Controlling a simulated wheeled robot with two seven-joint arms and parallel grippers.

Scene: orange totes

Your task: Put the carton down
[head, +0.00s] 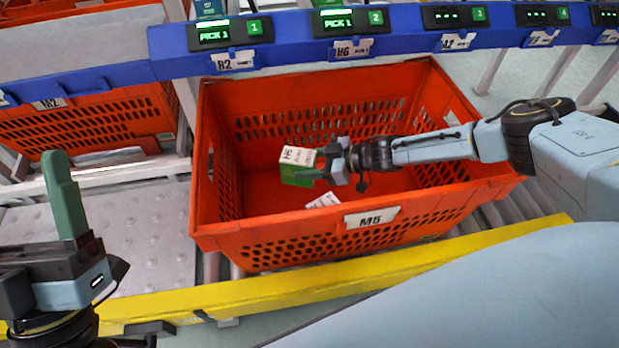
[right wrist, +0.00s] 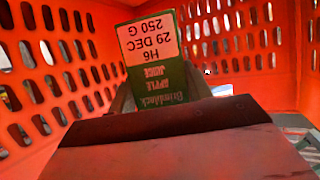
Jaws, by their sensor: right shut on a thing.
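The carton (head: 297,166) is a small green box with a white label reading H6. It is inside the orange tote marked M5 (head: 205,200), toward the left. In the right wrist view the carton (right wrist: 158,72) reads apple juice, 29 DEC, 250 G. My right gripper (head: 325,165) reaches in from the right, low in the tote, and is shut on the carton. Whether the carton touches the tote floor I cannot tell. My left gripper (head: 75,205) is at the lower left, outside the tote; one green finger shows clearly and its opening cannot be judged.
A white paper label (head: 323,200) lies on the tote floor near the front wall. A blue rail (head: 400,40) with green displays runs above the tote's back. A yellow rail (head: 350,270) runs along the front. Another orange tote (head: 90,125) stands at left. The tote's right side looks clear.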

